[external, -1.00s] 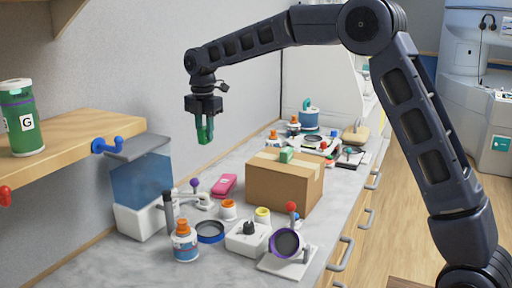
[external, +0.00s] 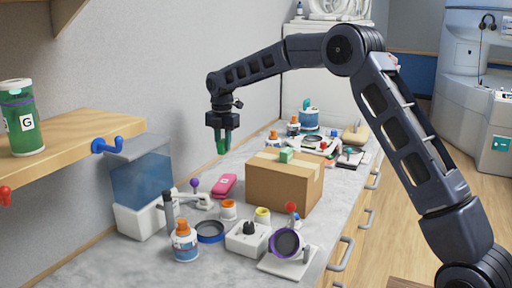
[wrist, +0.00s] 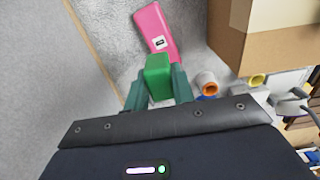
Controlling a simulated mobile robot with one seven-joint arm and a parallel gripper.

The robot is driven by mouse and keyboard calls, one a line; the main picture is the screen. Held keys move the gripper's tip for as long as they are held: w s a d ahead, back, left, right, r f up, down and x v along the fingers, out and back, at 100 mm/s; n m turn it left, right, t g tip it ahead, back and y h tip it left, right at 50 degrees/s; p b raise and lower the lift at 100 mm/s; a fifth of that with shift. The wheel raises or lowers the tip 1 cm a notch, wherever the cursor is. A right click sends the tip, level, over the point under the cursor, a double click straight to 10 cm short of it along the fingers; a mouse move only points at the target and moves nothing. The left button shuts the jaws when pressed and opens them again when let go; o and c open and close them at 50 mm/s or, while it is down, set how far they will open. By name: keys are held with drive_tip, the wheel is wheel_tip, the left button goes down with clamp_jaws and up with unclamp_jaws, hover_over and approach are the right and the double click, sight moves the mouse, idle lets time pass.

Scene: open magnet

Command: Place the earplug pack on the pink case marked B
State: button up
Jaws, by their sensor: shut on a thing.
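My gripper (external: 222,144) is shut on a green block-like pack, the earplug pack (wrist: 158,76), which shows between the fingers in the wrist view. The fingers are greenish too, so the pack is hard to make out in the external view. The pink case (external: 224,185) lies flat on the counter below my gripper, left of the cardboard box. In the wrist view the pink case (wrist: 154,30) is just ahead of the pack and carries a small dark label, too small to read. The pack is held above the counter, apart from the case.
A cardboard box (external: 284,184) with a small green block (external: 286,155) on top stands right of the case. Jars, a white dial box (external: 247,236) and a purple-rimmed round device (external: 286,243) crowd the counter in front. A blue-windowed container (external: 141,184) is at the left.

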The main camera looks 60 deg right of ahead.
wheel_tip(320, 180, down, 11)
drive_tip(key=shift+r, duration=0.2)
idle(0.3)
drive_tip(key=o, duration=1)
drive_tip(key=shift+f, duration=0.15)
drive_tip(key=shift+c, duration=0.2)
